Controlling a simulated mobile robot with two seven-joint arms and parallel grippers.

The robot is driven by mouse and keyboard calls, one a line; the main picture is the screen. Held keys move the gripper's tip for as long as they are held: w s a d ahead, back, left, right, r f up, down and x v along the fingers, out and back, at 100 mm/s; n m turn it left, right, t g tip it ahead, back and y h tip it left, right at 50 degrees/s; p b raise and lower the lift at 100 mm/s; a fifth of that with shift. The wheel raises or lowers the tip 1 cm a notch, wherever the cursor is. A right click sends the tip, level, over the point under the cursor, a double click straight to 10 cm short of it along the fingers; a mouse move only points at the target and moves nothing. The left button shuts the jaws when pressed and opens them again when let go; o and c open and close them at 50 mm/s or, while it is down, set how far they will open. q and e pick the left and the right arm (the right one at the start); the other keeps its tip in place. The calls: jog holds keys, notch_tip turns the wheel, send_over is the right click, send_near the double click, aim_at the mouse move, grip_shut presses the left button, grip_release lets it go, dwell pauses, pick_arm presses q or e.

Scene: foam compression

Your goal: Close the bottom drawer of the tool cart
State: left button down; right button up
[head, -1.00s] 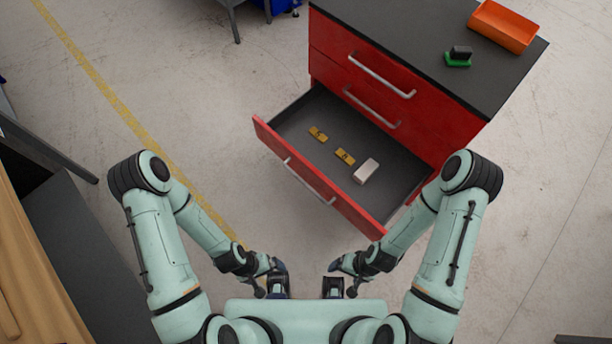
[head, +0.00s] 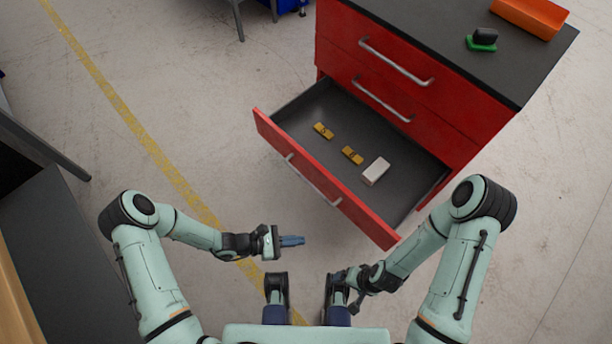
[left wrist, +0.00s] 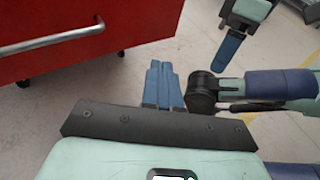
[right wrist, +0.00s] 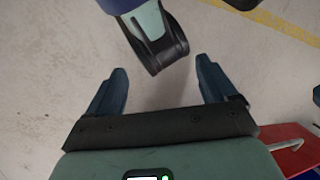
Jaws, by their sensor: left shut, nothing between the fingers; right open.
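The red tool cart (head: 430,135) stands ahead with its bottom drawer (head: 322,183) pulled far out. The drawer front and its silver handle (head: 313,180) face me; the handle also shows in the left wrist view (left wrist: 50,40). Inside lie two yellow pieces and a white block (head: 375,170). My left gripper (head: 292,240) is shut and empty, in front of the drawer and apart from it. Its blue fingers are together in the left wrist view (left wrist: 163,85). My right gripper is low near my body, and its blue fingers are spread with nothing between them in the right wrist view (right wrist: 162,95).
The upper drawers of the cart are shut. An orange bin (head: 530,17) and a green and black item (head: 482,40) sit on the cart top. A dark bench (head: 45,260) stands at the left. The floor left of the drawer is clear.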

pick_arm(q)
jog(key=w+a+n+t+y+b, duration=0.1)
jog(key=w+a+n+t, duration=0.3)
jog(key=w, duration=0.3)
jog(key=w+a+n+t+b, duration=0.2)
jog(key=w+a+n+t, duration=0.1)
jog(key=w+t, duration=0.35)
jog(key=b, duration=0.2)
send_near(313, 165)
jog(key=shift+g, duration=0.25)
jog(key=x, duration=0.5)
jog(key=shift+w+r, duration=0.2)
jog(key=shift+x, duration=0.8)
pick_arm(e)
jog(key=w+d+f+t, duration=0.1)
jog(key=w+d+f, duration=0.1)
jog(key=w+f, duration=0.3)
jog(key=shift+w+d+f+t+h, duration=0.2)
jog(key=shift+f+t+h, duration=0.2)
jog(key=shift+f, duration=0.6)
